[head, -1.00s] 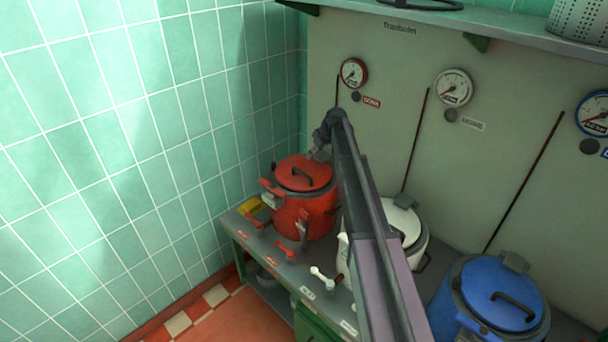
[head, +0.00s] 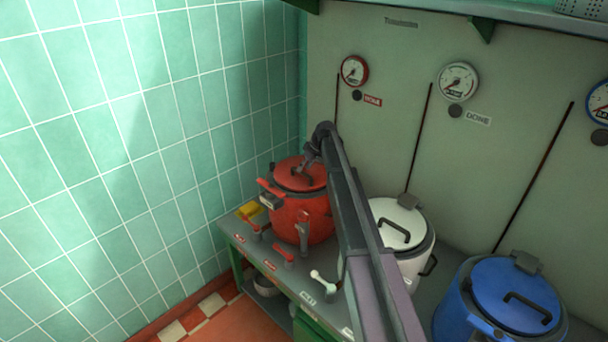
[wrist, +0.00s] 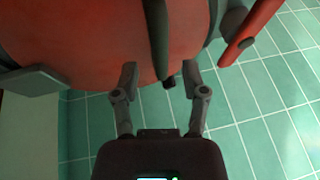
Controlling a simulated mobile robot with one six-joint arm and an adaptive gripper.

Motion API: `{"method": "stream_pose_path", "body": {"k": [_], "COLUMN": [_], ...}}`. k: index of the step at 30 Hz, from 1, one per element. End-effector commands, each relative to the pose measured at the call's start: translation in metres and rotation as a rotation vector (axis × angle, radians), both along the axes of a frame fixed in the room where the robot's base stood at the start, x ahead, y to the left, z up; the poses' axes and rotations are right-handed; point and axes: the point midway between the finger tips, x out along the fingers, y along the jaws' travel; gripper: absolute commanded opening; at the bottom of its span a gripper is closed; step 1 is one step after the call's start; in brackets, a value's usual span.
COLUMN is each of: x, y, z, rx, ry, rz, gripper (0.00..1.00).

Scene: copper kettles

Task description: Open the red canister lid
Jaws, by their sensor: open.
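The red canister (head: 305,215) stands on the counter in the corner by the tiled wall. Its red lid (head: 288,175) lies shut on top and carries a dark bar handle. My gripper (head: 304,168) is just above the lid, close to the handle. In the wrist view the red lid (wrist: 95,45) fills the upper part. The dark handle (wrist: 157,40) runs down between the two fingers of my open gripper (wrist: 160,82), apart from both. Whether the fingertips are level with the handle I cannot tell. My arm hides the canister's right edge.
A white canister (head: 405,222) and a blue canister (head: 510,290) stand to the right on the counter (head: 300,272). Several levers line its front edge. Gauges hang on the back panel (head: 400,140). A yellow object (head: 249,210) lies left of the red canister.

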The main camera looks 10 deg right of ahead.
Motion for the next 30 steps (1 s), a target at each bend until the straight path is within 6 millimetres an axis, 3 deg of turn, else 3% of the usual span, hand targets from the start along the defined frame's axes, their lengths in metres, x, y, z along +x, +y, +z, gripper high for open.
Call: {"method": "stream_pose_path", "body": {"k": [6, 19, 20, 25, 30], "x": [0.0025, 0.0030, 0.0030, 0.0030, 0.0030], "y": [0.0045, 0.0057, 0.0057, 0.0057, 0.0056], "z": [-0.0119, -0.0132, -0.0132, -0.0132, -0.0133], "rx": [0.000, 0.000, 0.000, 0.000, 0.000], "ry": [0.000, 0.000, 0.000, 0.000, 0.000], "rz": [0.001, 0.000, 0.000, 0.000, 0.000], "gripper": [0.57, 0.57, 0.54, 0.03, 0.00]}}
